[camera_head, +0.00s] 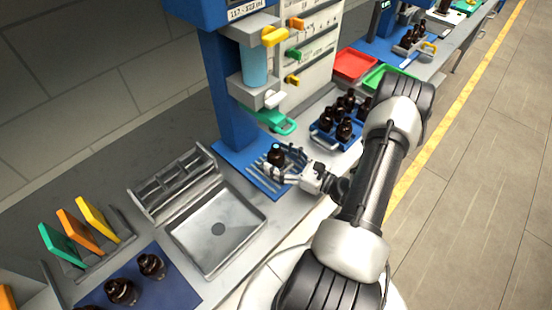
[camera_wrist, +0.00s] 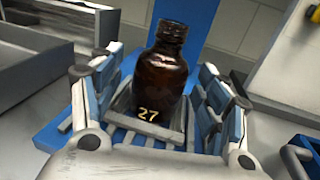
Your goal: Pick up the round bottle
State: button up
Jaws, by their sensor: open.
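A round amber bottle (camera_wrist: 160,80) with a dark neck and the number 27 near its base stands upright in the wrist view. It also shows in the head view (camera_head: 276,155), on a blue slatted stand (camera_head: 262,178) at the foot of a blue column. My gripper (camera_wrist: 162,95) is open, with one finger on each side of the bottle. Gaps show between the bottle and both fingers. In the head view my gripper (camera_head: 283,172) reaches in from the right at the bottle's height.
A blue tray (camera_head: 322,138) of several amber bottles stands to the right. A metal sink (camera_head: 205,235) and a grey rack (camera_head: 172,182) are to the left. A blue mat (camera_head: 180,290) with more bottles is at lower left. A blue column (camera_head: 233,95) rises behind the stand.

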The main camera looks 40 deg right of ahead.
jog(key=shift+c, duration=0.4)
jog(key=c, duration=1.2)
jog(key=shift+c, duration=0.2)
jog(key=shift+r, duration=0.1)
